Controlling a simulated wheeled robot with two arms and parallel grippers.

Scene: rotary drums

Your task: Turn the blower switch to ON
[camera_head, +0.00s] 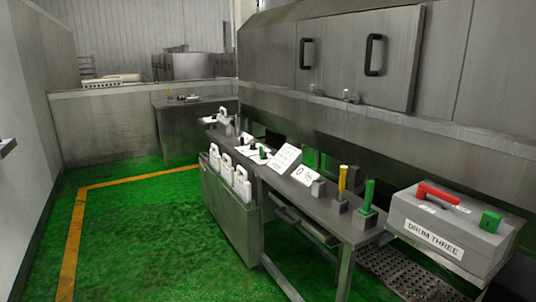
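No switch that I can read as the blower switch shows in the head view. A grey box labelled DRUM THREE (448,233) stands at the right. It has a red handle or lever (437,194) on its top and a small green block (490,221) at its right end. Small labels beside the red part are too small to read. A green upright lever (368,196) and a yellow upright lever (342,182) stand on the metal bench (330,225) left of the box. Neither of my grippers is in view.
Several white jugs (242,184) stand in a metal bin at the bench's left side. White sign blocks (283,160) sit on the bench. A large steel machine (400,70) with black handles rises behind. The green floor (150,235) at the left is clear, with a yellow line.

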